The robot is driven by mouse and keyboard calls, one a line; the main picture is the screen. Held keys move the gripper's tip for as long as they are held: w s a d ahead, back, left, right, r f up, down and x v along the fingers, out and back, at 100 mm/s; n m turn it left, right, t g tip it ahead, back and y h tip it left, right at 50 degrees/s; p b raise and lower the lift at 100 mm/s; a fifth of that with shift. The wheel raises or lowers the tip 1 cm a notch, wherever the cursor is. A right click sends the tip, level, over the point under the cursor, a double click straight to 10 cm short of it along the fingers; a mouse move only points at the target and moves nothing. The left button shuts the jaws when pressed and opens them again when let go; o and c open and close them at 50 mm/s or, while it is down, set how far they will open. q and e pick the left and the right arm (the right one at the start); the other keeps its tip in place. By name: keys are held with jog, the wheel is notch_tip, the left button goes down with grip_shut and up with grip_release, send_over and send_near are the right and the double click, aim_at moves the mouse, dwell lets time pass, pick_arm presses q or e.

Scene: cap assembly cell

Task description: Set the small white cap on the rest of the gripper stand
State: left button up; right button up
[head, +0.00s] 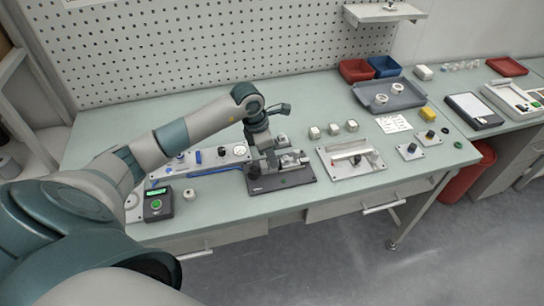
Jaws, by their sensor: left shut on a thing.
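The gripper stand (284,180) is a dark plate with grey metal parts on it, in the middle of the bench in the head view. My left gripper (270,161) points down just over the stand, among its grey parts. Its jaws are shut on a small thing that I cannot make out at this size. The fingers and the stand's parts overlap, so I cannot tell whether the held thing touches the stand, and its rest is not clearly seen. A small white round piece (190,194) lies on the bench left of the stand. My right gripper is not in view.
A green-button box (157,204) stands at the left front. A pale fixture plate (338,172) is right of the stand, with several small white blocks (332,129) behind. A grey tray (408,101) holds white rings.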

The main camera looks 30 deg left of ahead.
pick_arm(q)
jog(key=o, duration=0.8)
jog(key=shift+b+v, duration=0.4)
jog(key=shift+v, duration=0.4)
jog(key=b+v, duration=0.4)
jog(key=v, duration=1.1)
jog(key=shift+s+r+b, duration=0.15)
jog(key=shift+r+b, duration=0.15)
jog(key=shift+r, duration=0.1)
